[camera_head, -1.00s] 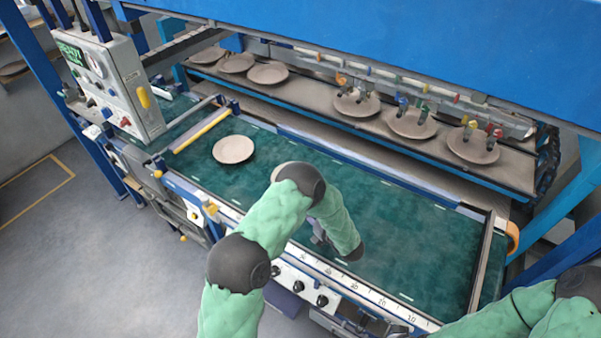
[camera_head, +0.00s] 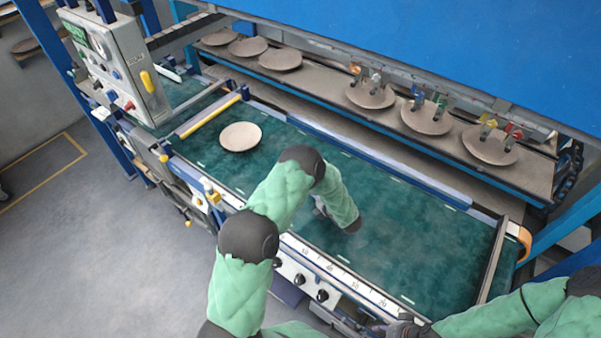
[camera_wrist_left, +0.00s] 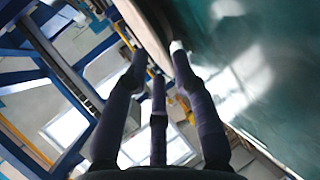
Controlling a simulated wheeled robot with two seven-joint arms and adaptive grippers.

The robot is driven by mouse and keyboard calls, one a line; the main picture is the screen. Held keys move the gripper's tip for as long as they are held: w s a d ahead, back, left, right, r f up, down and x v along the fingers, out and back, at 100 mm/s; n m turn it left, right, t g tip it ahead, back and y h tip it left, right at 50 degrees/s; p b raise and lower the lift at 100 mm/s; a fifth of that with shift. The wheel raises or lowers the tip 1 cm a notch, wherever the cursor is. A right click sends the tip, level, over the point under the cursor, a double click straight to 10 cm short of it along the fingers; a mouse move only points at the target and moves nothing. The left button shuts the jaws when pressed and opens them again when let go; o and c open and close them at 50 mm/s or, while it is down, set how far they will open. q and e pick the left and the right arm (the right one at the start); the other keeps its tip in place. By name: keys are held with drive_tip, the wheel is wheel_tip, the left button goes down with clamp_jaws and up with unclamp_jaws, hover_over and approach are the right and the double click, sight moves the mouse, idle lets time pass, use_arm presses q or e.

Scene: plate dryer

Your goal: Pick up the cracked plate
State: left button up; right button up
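A single round beige plate (camera_head: 240,137) lies on the left part of the green bed (camera_head: 400,235); no crack can be made out at this size. My left arm reaches over the bed's front edge. My left gripper (camera_head: 320,208) is mostly hidden behind its forearm, to the right of the plate and apart from it. In the left wrist view my left gripper (camera_wrist_left: 157,60) has its dark fingers spread with nothing between them, and no plate shows there. My right gripper (camera_head: 402,328) is partly visible at the bottom edge, and its fingers are unclear.
More plates stand on the rear conveyor (camera_head: 320,85), several of them under small coloured clamps (camera_head: 420,95). A control box (camera_head: 115,65) stands at the left. A yellow-topped bar (camera_head: 210,117) crosses the bed left of the plate. A blue housing overhangs the back.

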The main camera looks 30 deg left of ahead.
use_arm(q)
drive_tip(key=x, duration=0.4)
drive_tip(key=shift+w, duration=0.35)
clamp_jaws()
